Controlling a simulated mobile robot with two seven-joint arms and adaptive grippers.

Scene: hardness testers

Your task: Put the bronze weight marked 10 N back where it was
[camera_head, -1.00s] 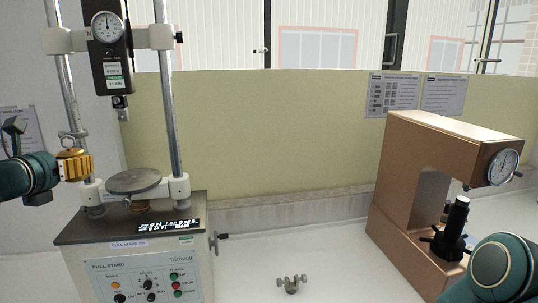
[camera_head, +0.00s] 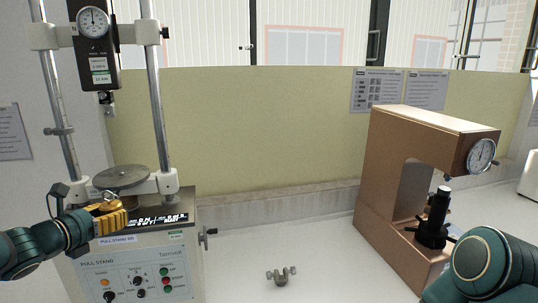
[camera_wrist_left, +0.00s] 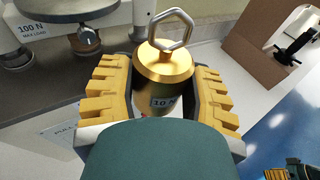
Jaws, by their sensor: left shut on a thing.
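The bronze weight marked 10 N (camera_wrist_left: 163,72) is a golden cylinder with a hexagonal ring on top, upright in the left wrist view. My left gripper (camera_wrist_left: 165,98) is shut on it, one yellow finger on each side. In the head view the weight (camera_head: 104,207) shows mostly behind the yellow fingers of my left gripper (camera_head: 112,219), in front of the pull stand (camera_head: 150,262). Its lower part is hidden there. What looks like part of my right gripper (camera_wrist_left: 278,173) shows at the lower right edge of the left wrist view, cut off.
The pull stand has a round plate (camera_head: 121,177), two steel columns and a dial gauge (camera_head: 93,22). A brown hardness tester (camera_head: 385,160) stands at the right. A small metal clamp (camera_head: 281,277) lies on the white bench (camera_head: 317,235), with clear bench around it.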

